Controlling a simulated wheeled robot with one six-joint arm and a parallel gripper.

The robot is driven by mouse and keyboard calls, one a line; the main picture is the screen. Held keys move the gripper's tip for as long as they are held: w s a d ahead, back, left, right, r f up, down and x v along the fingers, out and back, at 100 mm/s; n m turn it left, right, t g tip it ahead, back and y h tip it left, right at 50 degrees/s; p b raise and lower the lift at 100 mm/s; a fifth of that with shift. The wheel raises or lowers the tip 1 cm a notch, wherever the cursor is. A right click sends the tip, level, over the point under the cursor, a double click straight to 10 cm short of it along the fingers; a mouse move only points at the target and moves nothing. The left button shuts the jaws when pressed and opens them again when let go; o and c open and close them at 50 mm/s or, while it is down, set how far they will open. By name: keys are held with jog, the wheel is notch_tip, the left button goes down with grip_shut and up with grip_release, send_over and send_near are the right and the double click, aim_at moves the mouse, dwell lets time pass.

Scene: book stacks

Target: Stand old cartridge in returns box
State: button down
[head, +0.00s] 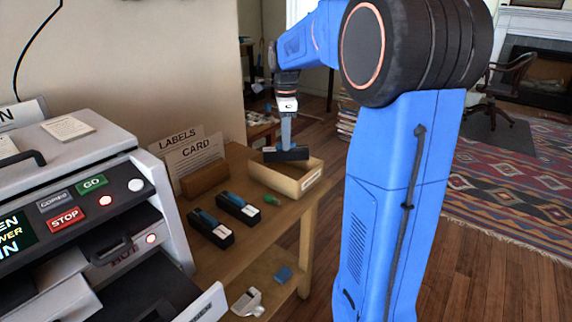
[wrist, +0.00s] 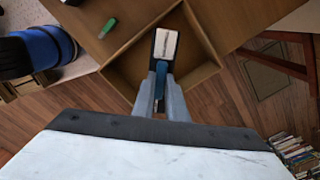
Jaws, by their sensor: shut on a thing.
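The old cartridge (head: 288,154), a black block, is in my gripper (head: 286,128), which points down from above. In the wrist view the cartridge's white label (wrist: 166,43) faces up, and my gripper (wrist: 160,98) is shut on its blue grip (wrist: 160,72). The returns box (head: 276,181) is an open tan tray with a white label, on the wooden table's right corner. The cartridge is over the box's far part; its lower edge is close to the rim, and I cannot tell whether it touches. The box (wrist: 128,66) also shows below it in the wrist view.
Two black cartridges with blue grips (head: 211,228) (head: 238,208) lie on the table (head: 262,232), left of the box. A small green item (head: 271,199) lies beside the box. Card signs (head: 193,157) stand behind. A grey machine (head: 95,175) with open drawers fills the left.

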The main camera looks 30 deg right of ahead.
aim_at(285, 158)
jog(key=shift+a+f, duration=0.1)
jog(key=shift+f, duration=3.3)
jog(key=shift+f, duration=0.1)
jog(key=c, duration=1.8)
grip_release()
jog(key=shift+o, duration=0.2)
